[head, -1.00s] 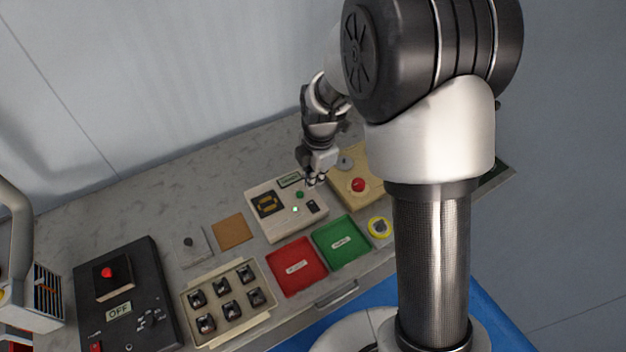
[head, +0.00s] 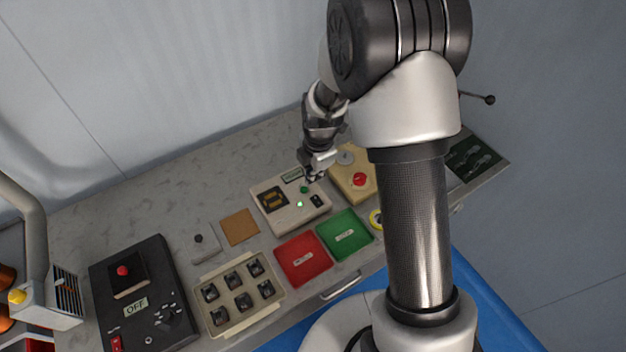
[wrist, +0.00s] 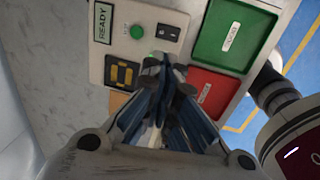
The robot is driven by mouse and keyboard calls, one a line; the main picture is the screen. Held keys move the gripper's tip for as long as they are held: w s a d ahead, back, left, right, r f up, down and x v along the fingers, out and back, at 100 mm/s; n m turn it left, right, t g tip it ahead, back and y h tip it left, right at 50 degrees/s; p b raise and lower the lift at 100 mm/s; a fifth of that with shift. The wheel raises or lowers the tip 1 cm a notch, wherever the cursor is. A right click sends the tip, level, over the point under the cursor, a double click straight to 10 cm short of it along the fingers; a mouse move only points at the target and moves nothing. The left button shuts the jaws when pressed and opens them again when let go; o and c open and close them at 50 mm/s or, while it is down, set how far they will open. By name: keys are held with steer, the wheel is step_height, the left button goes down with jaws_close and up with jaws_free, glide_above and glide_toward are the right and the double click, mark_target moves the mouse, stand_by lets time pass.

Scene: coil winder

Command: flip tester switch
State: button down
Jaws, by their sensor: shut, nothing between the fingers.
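The tester is a cream box (head: 281,214) near the back middle of the bench. Its black rocker switch (head: 317,201) also shows in the wrist view (wrist: 168,32); which way it is tipped is too small to tell. A green button (head: 304,189) and a lit green lamp (head: 299,204) sit beside it. A display (wrist: 103,23) reads READY. My gripper (head: 312,178) is over the tester's back right part, near the switch. In the wrist view its fingers (wrist: 165,75) are together and empty, below the switch in the picture, hiding part of the tester.
A red tray (head: 291,272) and a green tray (head: 334,246) lie in front of the tester. A yellowish box with a red button (head: 359,180) stands close on the right. A brown pad (head: 239,227), a part rack (head: 218,328) and a black OFF panel (head: 159,270) are left.

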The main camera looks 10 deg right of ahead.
mark_target(310, 201)
steer(key=f, duration=0.4)
steer(key=w+f+b, duration=0.1)
steer(key=f, duration=0.3)
steer(key=f+b, duration=0.1)
steer(key=f, duration=0.3)
steer(key=shift+w+a, duration=0.2)
steer(key=shift+a, duration=0.05)
steer(key=shift+f, duration=0.1)
steer(key=shift+w+f+b, duration=0.2)
steer(key=shift+f+b, duration=0.25)
steer(key=shift+b, duration=0.5)
steer(key=shift+s+r, duration=0.1)
steer(key=shift+r, duration=0.15)
